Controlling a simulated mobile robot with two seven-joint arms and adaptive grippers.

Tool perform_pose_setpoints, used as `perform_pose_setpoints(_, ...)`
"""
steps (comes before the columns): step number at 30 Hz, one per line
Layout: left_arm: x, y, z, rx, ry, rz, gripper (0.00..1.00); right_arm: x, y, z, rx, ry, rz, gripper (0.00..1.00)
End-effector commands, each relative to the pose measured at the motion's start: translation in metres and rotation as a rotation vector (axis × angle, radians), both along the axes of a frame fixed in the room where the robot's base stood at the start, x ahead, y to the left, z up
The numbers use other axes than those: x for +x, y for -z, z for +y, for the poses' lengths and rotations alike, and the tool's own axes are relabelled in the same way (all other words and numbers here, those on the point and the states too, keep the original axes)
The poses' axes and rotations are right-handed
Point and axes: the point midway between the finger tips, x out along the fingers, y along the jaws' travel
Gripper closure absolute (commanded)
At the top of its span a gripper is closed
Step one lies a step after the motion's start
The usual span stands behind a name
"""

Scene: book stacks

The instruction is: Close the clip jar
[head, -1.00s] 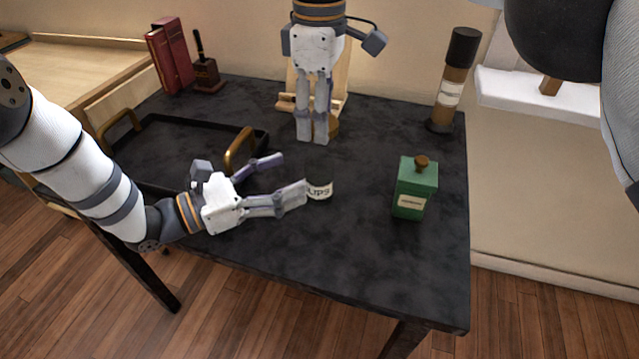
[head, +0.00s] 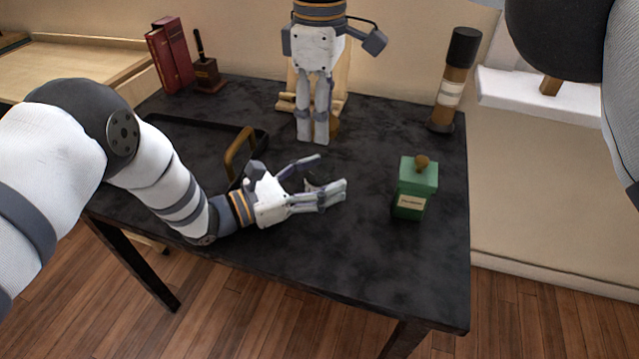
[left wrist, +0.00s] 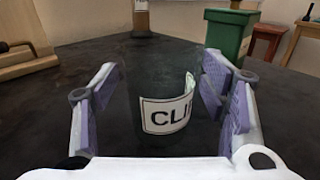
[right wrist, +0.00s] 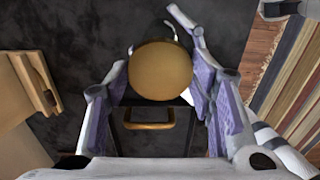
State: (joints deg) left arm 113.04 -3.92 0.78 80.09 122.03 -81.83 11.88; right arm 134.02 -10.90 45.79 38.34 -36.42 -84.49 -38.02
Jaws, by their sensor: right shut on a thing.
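The clip jar (left wrist: 165,100) is a dark, see-through jar with a white label whose letters begin "CLI". It stands on the black table. In the head view it is mostly hidden behind my left gripper's fingers. My left gripper (head: 328,175) is open, low over the table, with its fingers on both sides of the jar. My right gripper (head: 314,138) points down above the table, farther back than the jar. It is shut on a round, tan lid (right wrist: 160,70), which sits between its fingers in the right wrist view. The lid is apart from the jar.
A green lidded box (head: 411,200) stands right of the jar. A black tray (head: 180,121) with brass handles lies at left. Red books (head: 170,58) stand at back left. The table's front right is clear.

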Motion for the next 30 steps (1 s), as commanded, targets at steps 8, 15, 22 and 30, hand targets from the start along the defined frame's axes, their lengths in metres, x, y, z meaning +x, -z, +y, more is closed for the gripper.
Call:
perform_pose_setpoints(8,0.000,0.000,0.000,0.000,0.000,0.000,0.99,0.000,0.000,0.000,0.000,0.000,0.000,0.61)
perform_pose_setpoints(15,0.000,0.000,0.000,-0.001,0.000,0.000,1.00,0.000,0.020,0.000,-0.001,-0.001,0.003,0.61)
perform_pose_setpoints(22,0.000,0.000,0.000,-0.001,0.000,0.000,1.00,0.000,0.049,-0.001,0.001,0.000,0.005,0.61)
perform_pose_setpoints(30,0.000,-0.001,0.000,-0.001,0.000,0.000,1.00,0.000,0.050,0.000,0.002,0.000,0.004,0.61)
